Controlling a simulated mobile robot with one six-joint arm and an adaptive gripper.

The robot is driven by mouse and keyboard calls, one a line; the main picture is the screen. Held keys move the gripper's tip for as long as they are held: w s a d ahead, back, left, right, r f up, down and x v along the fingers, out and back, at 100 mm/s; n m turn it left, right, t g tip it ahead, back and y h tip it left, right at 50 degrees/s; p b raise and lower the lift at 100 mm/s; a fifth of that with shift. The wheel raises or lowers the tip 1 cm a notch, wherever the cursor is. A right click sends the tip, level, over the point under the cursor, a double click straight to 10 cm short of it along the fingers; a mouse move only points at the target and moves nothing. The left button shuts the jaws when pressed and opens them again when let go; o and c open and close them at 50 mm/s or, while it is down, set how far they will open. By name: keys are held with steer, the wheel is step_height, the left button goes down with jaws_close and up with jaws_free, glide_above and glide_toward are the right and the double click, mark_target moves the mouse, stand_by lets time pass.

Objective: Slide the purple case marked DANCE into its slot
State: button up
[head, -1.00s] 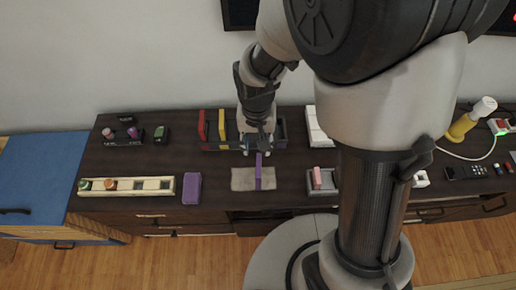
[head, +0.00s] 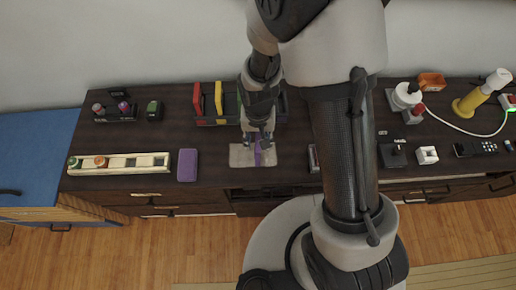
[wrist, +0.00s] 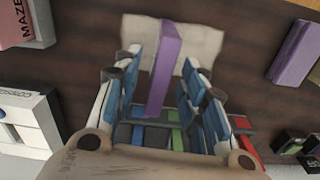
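The purple case (head: 257,153) stands upright on edge on a beige mat (head: 238,155) on the dark sideboard. No DANCE marking is readable on it. My gripper (head: 259,141) is open just above the mat, its fingers on either side of the case. In the wrist view the case (wrist: 165,62) shows between the two blue-padded fingers (wrist: 166,85), with a gap on each side. The slotted rack (head: 206,122) stands behind my gripper. It holds a red case (head: 197,98) and a yellow case (head: 219,97); my arm hides part of it.
A second purple box (head: 187,165) lies left of the mat, beside a long cream tray (head: 120,163). A small dark rack (head: 114,113) and a green item (head: 153,110) stand at the back left. Right of my arm are a white device (head: 427,155) and a yellow bottle (head: 470,104).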

steer(key=shift+f, duration=0.15)
jaws_close()
stand_by(0.4)
